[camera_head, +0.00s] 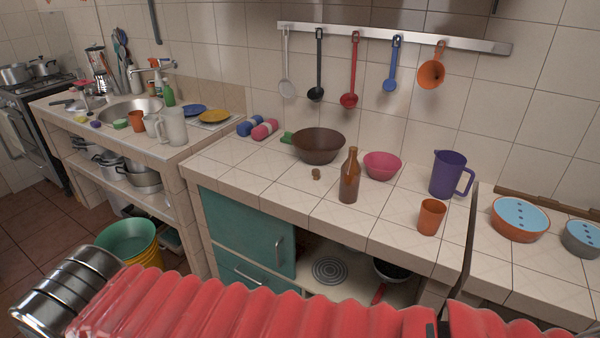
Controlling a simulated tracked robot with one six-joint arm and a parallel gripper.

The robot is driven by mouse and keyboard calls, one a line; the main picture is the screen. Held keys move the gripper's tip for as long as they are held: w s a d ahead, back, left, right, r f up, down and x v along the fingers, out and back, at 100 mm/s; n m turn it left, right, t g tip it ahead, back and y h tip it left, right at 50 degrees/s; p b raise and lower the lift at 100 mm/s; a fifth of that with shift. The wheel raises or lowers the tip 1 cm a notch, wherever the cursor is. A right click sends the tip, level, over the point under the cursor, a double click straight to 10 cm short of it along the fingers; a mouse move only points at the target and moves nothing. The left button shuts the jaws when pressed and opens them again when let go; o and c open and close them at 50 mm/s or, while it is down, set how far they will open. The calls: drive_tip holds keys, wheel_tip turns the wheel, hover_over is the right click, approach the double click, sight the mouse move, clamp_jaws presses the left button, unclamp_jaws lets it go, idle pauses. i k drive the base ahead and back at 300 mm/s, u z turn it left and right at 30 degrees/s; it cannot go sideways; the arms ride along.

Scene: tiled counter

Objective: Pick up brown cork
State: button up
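The brown cork (316,174) is a small, dark brown piece on the tiled counter (268,190). It stands in front of the brown bowl (319,146) and to the left of the brown bottle (349,177), apart from both. Nothing covers it in this view. I cannot make out my gripper in the picture.
A pink bowl (382,165), purple jug (452,174) and orange cup (431,216) stand right of the bottle. Pink and blue rolls (264,129) lie at the left. Utensils hang from a rail (440,41) above. Tiles left of the cork are clear. Red ridged material (250,305) fills the foreground.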

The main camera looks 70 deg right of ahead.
sight(316, 171)
drive_tip(key=i, duration=1.15)
drive_tip(key=z, duration=2.5)
drive_tip(key=i, duration=1)
